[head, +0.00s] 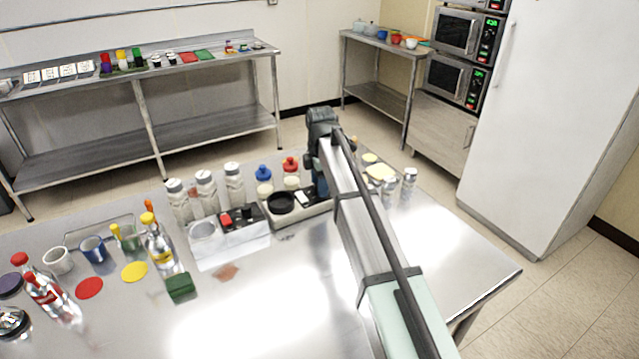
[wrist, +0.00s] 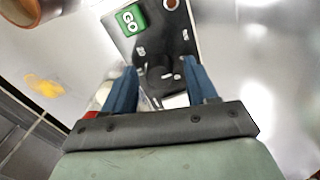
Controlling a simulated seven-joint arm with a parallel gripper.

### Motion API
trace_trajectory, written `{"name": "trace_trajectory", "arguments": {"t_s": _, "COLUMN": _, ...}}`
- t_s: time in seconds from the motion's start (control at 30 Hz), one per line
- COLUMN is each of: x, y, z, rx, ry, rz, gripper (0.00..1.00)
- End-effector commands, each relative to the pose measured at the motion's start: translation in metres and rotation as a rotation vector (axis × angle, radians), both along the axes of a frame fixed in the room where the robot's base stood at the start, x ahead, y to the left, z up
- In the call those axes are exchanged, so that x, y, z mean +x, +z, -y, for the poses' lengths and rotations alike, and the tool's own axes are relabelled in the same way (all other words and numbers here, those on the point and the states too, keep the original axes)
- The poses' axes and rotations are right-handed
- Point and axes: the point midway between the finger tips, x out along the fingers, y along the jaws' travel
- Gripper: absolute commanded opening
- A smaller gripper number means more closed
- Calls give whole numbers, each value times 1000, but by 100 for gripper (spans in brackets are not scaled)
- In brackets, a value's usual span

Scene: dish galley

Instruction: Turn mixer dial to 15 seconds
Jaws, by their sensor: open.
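The mixer's black control panel (wrist: 160,30) shows in the wrist view, with a green GO button (wrist: 130,19) at its upper left and several small white marks. A dark raised part, apparently the dial (wrist: 160,72), lies between the fingers; its pointer and setting cannot be read. My gripper (wrist: 162,88) is open, with one blue finger on each side of that dark part. I cannot tell whether either finger touches it. In the head view my arm reaches over the table and hides the gripper and most of the panel.
A white unit with a red button (head: 225,219) stands on the steel table left of my arm. White-capped shakers (head: 206,193) stand behind it, and blue-topped and red-topped bottles (head: 290,168) nearby. Metal shakers (head: 408,185) stand to the right. The front table surface (head: 260,320) is clear.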

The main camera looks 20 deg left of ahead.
Motion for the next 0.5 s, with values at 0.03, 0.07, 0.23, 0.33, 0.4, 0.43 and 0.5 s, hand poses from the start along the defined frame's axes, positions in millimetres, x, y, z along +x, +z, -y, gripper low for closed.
{"name": "trace_trajectory", "arguments": {"t_s": 0.03, "x": 0, "y": -2, "z": 0, "rx": -1, "ry": 0, "rz": -1, "gripper": 57}}
{"name": "trace_trajectory", "arguments": {"t_s": 0.07, "x": 0, "y": -3, "z": 0, "rx": -1, "ry": 0, "rz": -1, "gripper": 57}}
{"name": "trace_trajectory", "arguments": {"t_s": 0.23, "x": 0, "y": -4, "z": 0, "rx": 0, "ry": 0, "rz": 0, "gripper": 57}}
{"name": "trace_trajectory", "arguments": {"t_s": 0.33, "x": 0, "y": -4, "z": 0, "rx": 0, "ry": 0, "rz": 0, "gripper": 57}}
{"name": "trace_trajectory", "arguments": {"t_s": 0.4, "x": 0, "y": -4, "z": 0, "rx": 0, "ry": 0, "rz": 0, "gripper": 53}}
{"name": "trace_trajectory", "arguments": {"t_s": 0.43, "x": 0, "y": -4, "z": 0, "rx": 0, "ry": 0, "rz": 0, "gripper": 50}}
{"name": "trace_trajectory", "arguments": {"t_s": 0.5, "x": 0, "y": -4, "z": 0, "rx": 0, "ry": 0, "rz": 0, "gripper": 43}}
